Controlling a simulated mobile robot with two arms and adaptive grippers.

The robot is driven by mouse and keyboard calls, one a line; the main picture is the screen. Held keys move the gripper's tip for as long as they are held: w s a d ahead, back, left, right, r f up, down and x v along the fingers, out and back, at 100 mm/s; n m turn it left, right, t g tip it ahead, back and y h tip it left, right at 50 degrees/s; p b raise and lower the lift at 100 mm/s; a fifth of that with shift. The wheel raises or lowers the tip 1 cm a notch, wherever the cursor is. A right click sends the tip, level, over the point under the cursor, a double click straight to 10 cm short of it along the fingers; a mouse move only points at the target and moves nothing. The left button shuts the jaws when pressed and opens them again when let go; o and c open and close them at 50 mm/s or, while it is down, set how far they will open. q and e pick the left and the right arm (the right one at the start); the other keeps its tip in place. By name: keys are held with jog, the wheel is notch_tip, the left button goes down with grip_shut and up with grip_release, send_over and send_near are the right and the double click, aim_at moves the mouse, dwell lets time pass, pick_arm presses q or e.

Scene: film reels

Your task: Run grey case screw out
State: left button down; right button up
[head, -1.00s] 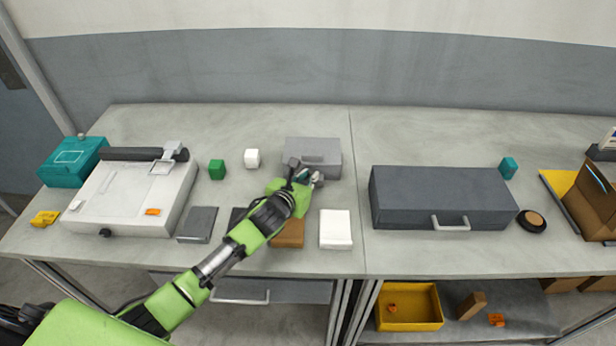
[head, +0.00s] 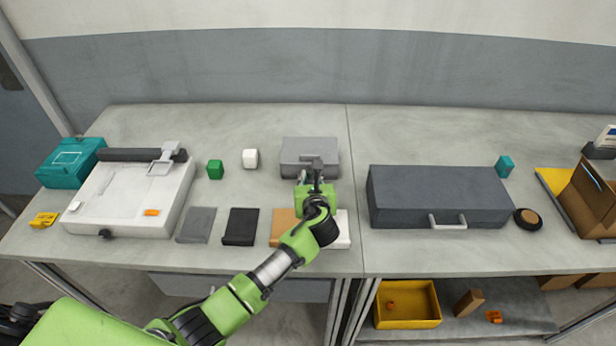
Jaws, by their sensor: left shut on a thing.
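The grey case (head: 310,150) lies on the workbench, left of the bench seam. My left gripper (head: 317,178) reaches over the bench to the front of the case and is shut. The gripper's own wrist hides most of its fingers and the lower front of the case. A screw is not distinguishable; whatever the fingers hold is hidden or too small to tell. My right gripper is not in view.
Grey (head: 197,225), black (head: 240,227), tan and white flat pieces lie in front. A dark drawer box (head: 440,197) stands right. A white machine (head: 130,195) stands left.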

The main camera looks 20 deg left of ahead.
pick_arm(q)
jog(key=shift+w+d+n+g+y+b, duration=0.15)
jog(key=shift+n+g+y+b, duration=0.25)
jog(key=shift+n+y, duration=0.3)
jog(key=shift+w+d+n+g+y+b, duration=0.15)
jog(key=shift+n+g+y+b, duration=0.25)
jog(key=shift+n+y, duration=0.3)
jog(key=shift+d+n+g+y+b, duration=0.15)
jog(key=shift+n+g+y+b, duration=0.15)
jog(key=shift+n+g+y, duration=0.3)
jog(key=c, duration=2.3)
grip_release()
